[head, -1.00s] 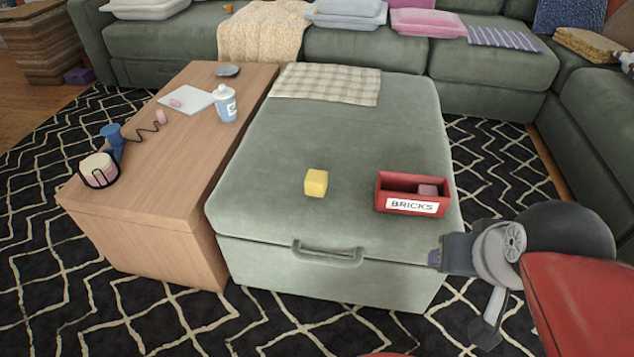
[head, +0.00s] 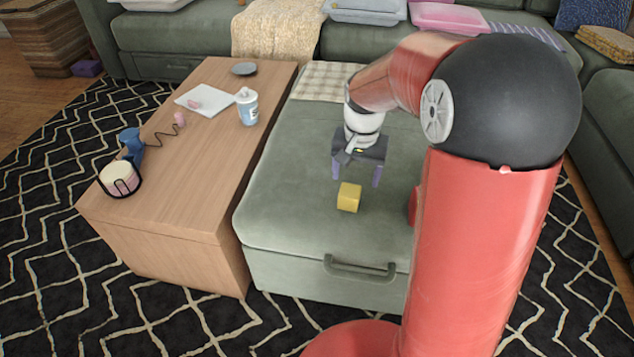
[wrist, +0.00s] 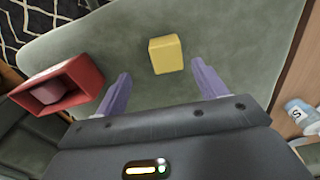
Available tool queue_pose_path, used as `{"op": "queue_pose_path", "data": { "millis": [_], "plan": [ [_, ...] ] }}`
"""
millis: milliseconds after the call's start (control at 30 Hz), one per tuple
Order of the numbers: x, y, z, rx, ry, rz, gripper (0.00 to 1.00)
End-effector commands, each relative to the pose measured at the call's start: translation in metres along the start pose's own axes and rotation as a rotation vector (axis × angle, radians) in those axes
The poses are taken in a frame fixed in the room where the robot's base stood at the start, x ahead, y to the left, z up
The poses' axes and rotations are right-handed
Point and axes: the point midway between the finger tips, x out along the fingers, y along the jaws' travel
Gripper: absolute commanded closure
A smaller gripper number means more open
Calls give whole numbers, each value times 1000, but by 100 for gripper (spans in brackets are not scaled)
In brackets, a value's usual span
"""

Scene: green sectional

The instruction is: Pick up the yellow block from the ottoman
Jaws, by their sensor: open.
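The yellow block (head: 349,197) sits on the green ottoman (head: 290,200), near its front edge. In the wrist view the yellow block (wrist: 166,54) lies ahead of and between the two purple fingers, apart from both. My gripper (head: 357,180) is open and empty, with its fingers pointing down above the ottoman, just behind the block in the head view. It also shows in the wrist view (wrist: 163,88). My red arm hides the right part of the ottoman in the head view.
The red bricks box (wrist: 84,72) with a block inside stands on the ottoman, left in the wrist view. A checkered cloth (head: 322,82) lies at the ottoman's back.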

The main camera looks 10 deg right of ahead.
Motion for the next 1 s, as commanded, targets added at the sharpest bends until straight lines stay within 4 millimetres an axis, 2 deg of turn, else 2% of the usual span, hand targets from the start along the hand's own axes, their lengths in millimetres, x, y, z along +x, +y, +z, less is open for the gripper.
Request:
{"op": "queue_pose_path", "data": {
  "millis": [100,367,700,1000],
  "plan": [
    [10,-2,-6,15,-18,7,29],
    [38,-2,-6,17,-22,9,29],
    [84,-1,-7,16,-21,8,29],
    [88,-1,-7,16,-19,7,29]
  ]
}}
